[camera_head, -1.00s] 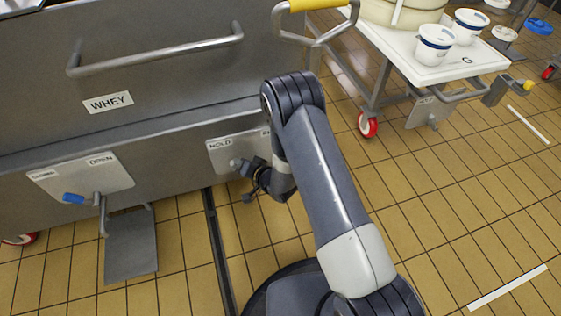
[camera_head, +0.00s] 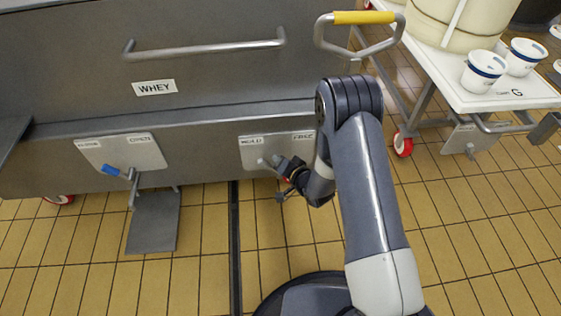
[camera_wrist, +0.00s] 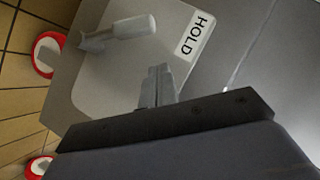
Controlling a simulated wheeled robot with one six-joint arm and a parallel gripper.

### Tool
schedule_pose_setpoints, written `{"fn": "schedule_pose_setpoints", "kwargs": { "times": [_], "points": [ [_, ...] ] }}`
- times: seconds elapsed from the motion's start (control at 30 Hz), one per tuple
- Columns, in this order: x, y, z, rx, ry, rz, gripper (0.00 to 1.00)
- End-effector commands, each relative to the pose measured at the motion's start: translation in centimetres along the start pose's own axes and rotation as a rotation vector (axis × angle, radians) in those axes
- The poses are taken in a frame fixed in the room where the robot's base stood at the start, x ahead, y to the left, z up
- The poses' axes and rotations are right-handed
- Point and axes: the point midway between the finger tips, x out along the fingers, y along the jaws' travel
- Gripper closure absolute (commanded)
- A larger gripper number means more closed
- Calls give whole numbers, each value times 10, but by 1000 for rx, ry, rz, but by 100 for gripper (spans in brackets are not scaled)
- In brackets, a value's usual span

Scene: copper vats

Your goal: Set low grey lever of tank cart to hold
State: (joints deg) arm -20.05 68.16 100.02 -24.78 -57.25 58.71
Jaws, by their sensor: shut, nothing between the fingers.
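The steel tank cart (camera_head: 60,60) has a low plate (camera_head: 250,142) marked HOLD at its left and, in smaller view, FREE at its right. A light grey lever (camera_head: 265,162) is on this plate, partly hidden by my arm. In the wrist view the lever (camera_wrist: 118,32) has its free end pointing towards the HOLD label (camera_wrist: 195,36). My gripper (camera_head: 284,166) is in front of the plate, close beside the lever in the head view. In the wrist view my gripper (camera_wrist: 158,84) is shut and empty, with a visible gap between its fingertips and the lever.
Left on the cart is another plate (camera_head: 97,152) with a blue-handled lever (camera_head: 112,170) above a grey flap (camera_head: 153,222). A yellow-gripped handle (camera_head: 363,17) is above my arm. A white-topped cart (camera_head: 470,98) with tubs stands right. Tiled floor is open at lower right.

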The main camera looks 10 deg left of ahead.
Motion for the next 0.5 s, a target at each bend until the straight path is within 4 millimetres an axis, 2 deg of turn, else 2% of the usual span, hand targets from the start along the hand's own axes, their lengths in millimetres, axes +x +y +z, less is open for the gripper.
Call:
{"fn": "schedule_pose_setpoints", "kwargs": {
  "times": [0.3, 0.5],
  "points": [
    [-61, -4, -2, 2, 2, 1, 100],
    [-80, -4, -1, 1, 2, 0, 100]
  ]
}}
